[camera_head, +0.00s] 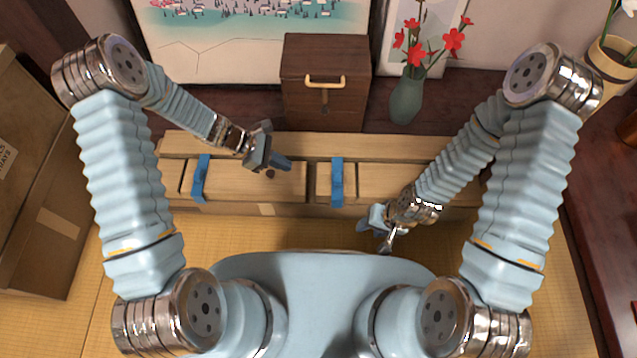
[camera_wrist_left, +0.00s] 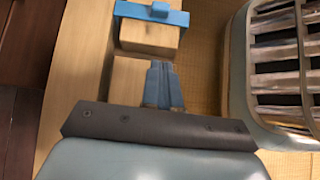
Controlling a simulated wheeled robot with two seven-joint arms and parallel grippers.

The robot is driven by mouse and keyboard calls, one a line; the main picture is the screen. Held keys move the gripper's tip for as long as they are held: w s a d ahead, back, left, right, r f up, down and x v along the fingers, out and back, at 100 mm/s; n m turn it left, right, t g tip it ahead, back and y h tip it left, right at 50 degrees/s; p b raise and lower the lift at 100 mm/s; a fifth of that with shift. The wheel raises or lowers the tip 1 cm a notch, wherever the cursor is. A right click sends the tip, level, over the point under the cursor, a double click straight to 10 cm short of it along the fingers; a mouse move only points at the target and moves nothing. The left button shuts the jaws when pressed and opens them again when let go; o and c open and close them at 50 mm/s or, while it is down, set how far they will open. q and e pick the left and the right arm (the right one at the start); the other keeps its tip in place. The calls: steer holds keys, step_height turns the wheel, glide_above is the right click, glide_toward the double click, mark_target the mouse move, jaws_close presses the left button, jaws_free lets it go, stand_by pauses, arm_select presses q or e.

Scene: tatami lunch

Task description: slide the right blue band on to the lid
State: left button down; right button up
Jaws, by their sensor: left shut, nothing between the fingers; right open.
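The right blue band (camera_head: 337,182) lies across a light wooden panel on the long wooden box (camera_head: 290,146), close to that panel's left end. In the left wrist view the band (camera_wrist_left: 172,17) shows a small raised block on top. A left wooden panel (camera_head: 235,182), with a narrow gap to the right one, carries the left blue band (camera_head: 200,178); I cannot tell which panel is the lid. My left gripper (camera_head: 283,163) is shut and empty over the left panel, apart from the right band. My right gripper (camera_head: 375,228) is open and empty by the box's front right.
A dark wooden chest (camera_head: 325,90) and a green vase (camera_head: 406,98) with red flowers stand behind the box. A cardboard box (camera_head: 40,190) is at the left. Tatami (camera_head: 240,236) lies in front, and a dark wooden surface (camera_head: 605,210) is at the right.

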arm_select(q)
steer(key=shift+w+r, duration=0.15)
steer(key=b, duration=0.2)
glide_toward(334, 180)
steer(key=d+f, duration=0.2)
steer(key=f, duration=0.1)
steer(key=d+f, duration=0.1)
steer(key=f, duration=0.1)
steer(key=shift+w, duration=0.15)
steer(key=shift+d+r, duration=0.1)
steer(key=shift+d, duration=0.5)
